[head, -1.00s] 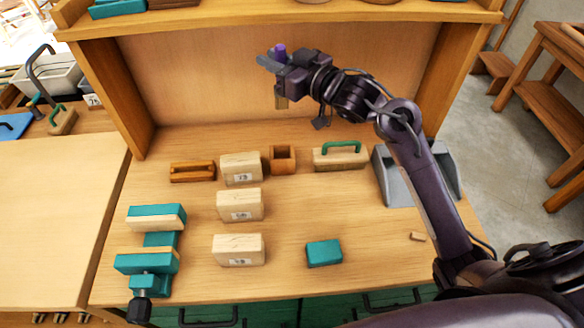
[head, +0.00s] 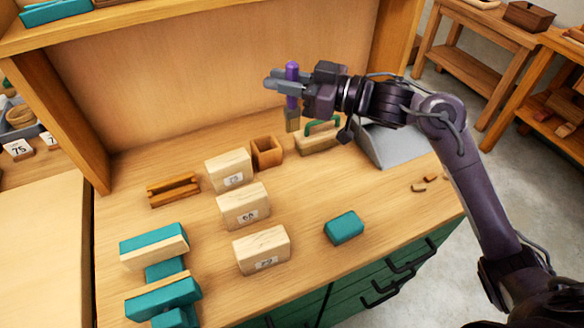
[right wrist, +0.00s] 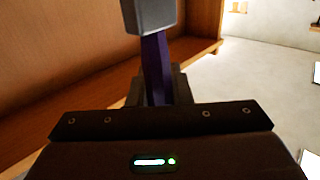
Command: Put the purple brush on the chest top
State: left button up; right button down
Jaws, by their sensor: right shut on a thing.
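The purple brush (head: 292,71) is held upright above the bench in the head view, with its purple handle up and its brown bristle end down. My right gripper (head: 285,86) is shut on its handle. The handle also shows in the right wrist view (right wrist: 156,72), between my fingers. The workbench top (head: 330,187) is light wood over green drawers (head: 350,285) with dark handles; I cannot tell if this is the chest. My left gripper is not in view.
Numbered wooden blocks (head: 245,206), a teal block (head: 344,228), a small open wooden box (head: 267,152), a green-handled float (head: 320,138), a grey dustpan-like tray (head: 392,145) and a teal vise (head: 160,272) stand on the bench. A shelf (head: 70,35) rises behind. Floor and wooden tables (head: 470,65) lie right.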

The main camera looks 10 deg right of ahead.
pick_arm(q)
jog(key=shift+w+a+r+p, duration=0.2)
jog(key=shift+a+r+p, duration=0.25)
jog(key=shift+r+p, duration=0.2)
pick_arm(e)
notch_tip(320, 180, down, 17)
jog(key=shift+f, duration=0.2)
jog(key=c, duration=1.3)
grip_release()
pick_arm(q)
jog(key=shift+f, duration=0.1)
